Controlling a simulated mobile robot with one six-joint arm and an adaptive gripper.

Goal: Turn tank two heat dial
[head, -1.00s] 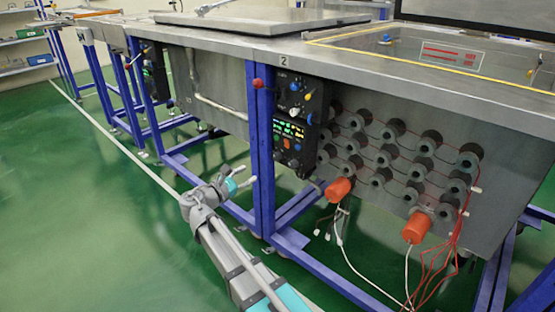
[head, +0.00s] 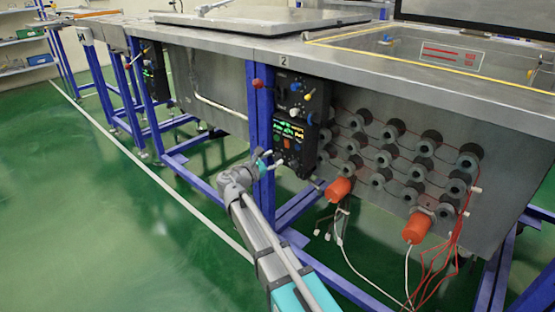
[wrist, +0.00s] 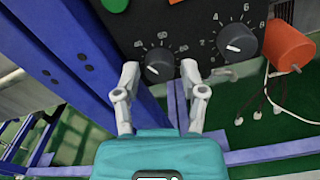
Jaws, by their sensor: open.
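The control panel (head: 283,130) of tank two hangs on a blue post under the tank marked 2. In the wrist view its lower edge carries two black dials with white pointers and number scales. The left dial (wrist: 160,66) lies between the fingertips of my open gripper (wrist: 160,76), with no clear contact visible. The right dial (wrist: 237,42) is just beyond the right finger. Which dial is heat cannot be read surely. In the head view my gripper (head: 272,160) is at the panel's lower left, and the dials are too small to make out.
A blue post (head: 260,150) stands close to the left of my gripper. An orange cylinder (wrist: 289,48) with white cables is to the right of the panel; two such orange cylinders (head: 338,190) show in the head view. Green floor is open to the left.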

